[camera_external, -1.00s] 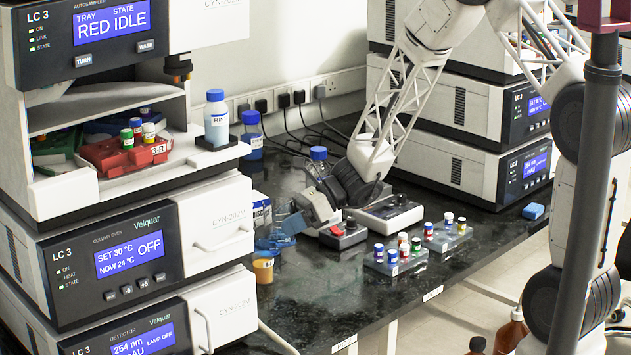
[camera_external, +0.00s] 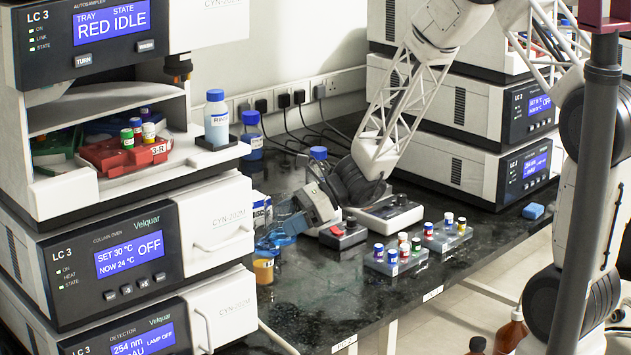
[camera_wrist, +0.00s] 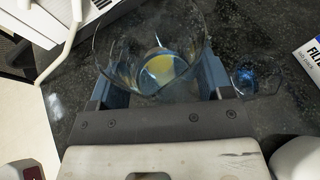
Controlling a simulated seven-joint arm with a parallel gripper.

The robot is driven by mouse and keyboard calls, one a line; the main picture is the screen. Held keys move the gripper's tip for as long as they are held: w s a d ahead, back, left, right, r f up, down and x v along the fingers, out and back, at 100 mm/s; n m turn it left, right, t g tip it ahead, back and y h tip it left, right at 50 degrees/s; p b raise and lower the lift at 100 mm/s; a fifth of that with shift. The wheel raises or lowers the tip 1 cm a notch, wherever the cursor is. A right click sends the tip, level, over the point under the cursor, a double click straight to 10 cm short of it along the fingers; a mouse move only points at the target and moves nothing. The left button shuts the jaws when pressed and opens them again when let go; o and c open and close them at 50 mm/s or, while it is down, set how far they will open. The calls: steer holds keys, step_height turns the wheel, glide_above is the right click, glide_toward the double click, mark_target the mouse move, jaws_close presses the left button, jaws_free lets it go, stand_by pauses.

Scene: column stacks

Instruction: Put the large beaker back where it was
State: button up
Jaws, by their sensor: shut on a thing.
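The large beaker (camera_wrist: 160,68) is clear glass with yellow liquid at its bottom. In the wrist view it sits between the blue fingers of my gripper (camera_wrist: 155,90), which is shut on it. In the outside view the beaker (camera_external: 263,271) shows mainly by its yellow-orange liquid, below my gripper (camera_external: 274,240), near the left instruments. Its clear glass wall is hard to make out there. I cannot tell whether its base touches the bench.
A small glass vessel with a blue tint (camera_wrist: 245,80) stands right of the beaker in the wrist view. A box (camera_external: 262,212) and blue-capped bottles stand behind. A control box (camera_external: 343,236) and vial racks (camera_external: 397,258) are at right. The front bench (camera_external: 315,290) is clear.

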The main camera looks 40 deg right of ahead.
steer(key=s+f+n+g, duration=0.2)
steer(key=s+g, duration=0.1)
steer(key=s, duration=1.1)
steer(key=s+f+n+g+y, duration=0.1)
steer(key=s+n+g, duration=0.2)
steer(key=s, duration=1.1)
steer(key=shift+a+f, duration=0.25)
steer(key=shift+f, duration=0.1)
steer(key=shift+w, duration=0.15)
steer(key=w+a, duration=0.1)
steer(key=w, duration=0.3)
steer(key=w+a+f, duration=0.1)
steer(key=w, duration=0.4)
steer(key=w+a, duration=0.1)
steer(key=w, duration=0.4)
steer(key=shift+w+a+f, duration=0.2)
steer(key=shift+w+a, duration=0.05)
steer(key=shift+a, duration=0.15)
steer(key=shift+w, duration=0.1)
steer(key=shift+w+a, duration=0.1)
steer(key=shift+w, duration=0.1)
steer(key=shift+w+f, duration=0.1)
steer(key=shift+f, duration=1.7)
steer(key=shift+f, duration=0.1)
